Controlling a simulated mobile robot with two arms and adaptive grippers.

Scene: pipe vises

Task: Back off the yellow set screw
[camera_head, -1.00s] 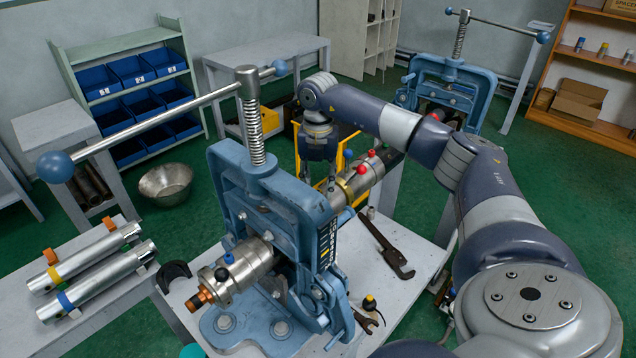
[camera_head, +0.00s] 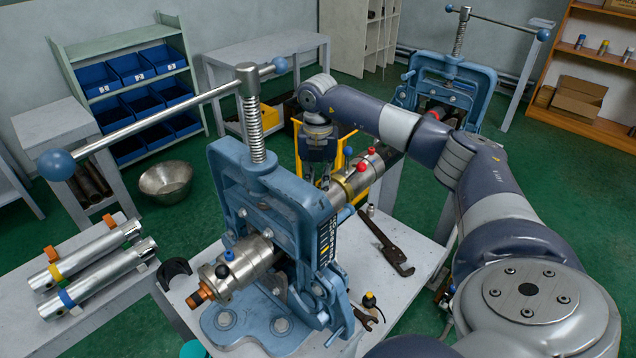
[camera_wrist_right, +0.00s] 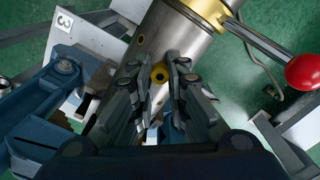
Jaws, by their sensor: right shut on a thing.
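The yellow set screw (camera_wrist_right: 159,73) shows in the right wrist view as a small yellow round head with a dark socket, on the side of a steel pipe (camera_wrist_right: 172,42). My right gripper (camera_wrist_right: 157,80) has a finger on each side of it and is shut on it. In the head view my right gripper (camera_head: 318,172) points down behind the near blue vise (camera_head: 275,190), beside the far part of the pipe assembly (camera_head: 350,186). The screw is hidden there. My left gripper is not in view.
A red-knobbed lever (camera_wrist_right: 270,50) on a yellow collar (camera_wrist_right: 205,10) stands close to the right fingers. A wrench (camera_head: 385,245) lies on the white bench (camera_head: 415,265). Two pipes (camera_head: 95,270) rest at left. A second vise (camera_head: 447,88) stands behind.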

